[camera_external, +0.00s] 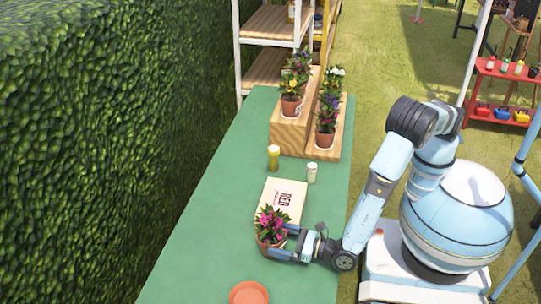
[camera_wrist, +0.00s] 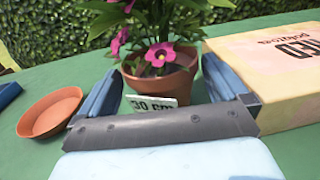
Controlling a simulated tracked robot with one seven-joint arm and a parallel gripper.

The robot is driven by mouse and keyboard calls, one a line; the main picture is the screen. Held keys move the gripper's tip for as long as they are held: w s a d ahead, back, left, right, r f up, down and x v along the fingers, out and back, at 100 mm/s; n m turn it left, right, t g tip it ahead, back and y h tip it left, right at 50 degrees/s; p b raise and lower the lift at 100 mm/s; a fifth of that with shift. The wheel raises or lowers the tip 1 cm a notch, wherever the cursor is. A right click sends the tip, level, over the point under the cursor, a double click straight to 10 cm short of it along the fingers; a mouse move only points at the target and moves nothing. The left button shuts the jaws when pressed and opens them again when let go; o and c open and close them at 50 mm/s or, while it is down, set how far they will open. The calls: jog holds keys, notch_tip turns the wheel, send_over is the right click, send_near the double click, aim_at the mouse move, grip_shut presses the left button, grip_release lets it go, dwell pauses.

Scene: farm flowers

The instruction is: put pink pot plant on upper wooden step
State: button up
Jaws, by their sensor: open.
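The pink pot plant (camera_external: 270,226) stands on the green table in a terracotta pot, beside the near end of a box. In the wrist view its pot (camera_wrist: 165,78) and pink flowers sit between my gripper's fingers, with a small white label at its front. My gripper (camera_external: 284,242) is open, with one finger on each side of the pot; I cannot tell whether they touch it. The upper wooden step (camera_external: 288,129) is at the far end of the table and bears potted plants. The lower step (camera_external: 331,154) is to its right and also bears plants.
A cardboard box (camera_external: 283,196) lies just beyond the plant, close to the right finger in the wrist view. A yellow jar (camera_external: 273,158) and a white jar (camera_external: 312,172) stand before the steps. An orange saucer (camera_external: 249,293) lies nearer. A hedge (camera_external: 100,130) borders the left.

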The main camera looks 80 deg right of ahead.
jog(key=s, duration=0.9)
jog(key=shift+s+a, duration=0.15)
jog(key=shift+a, duration=0.2)
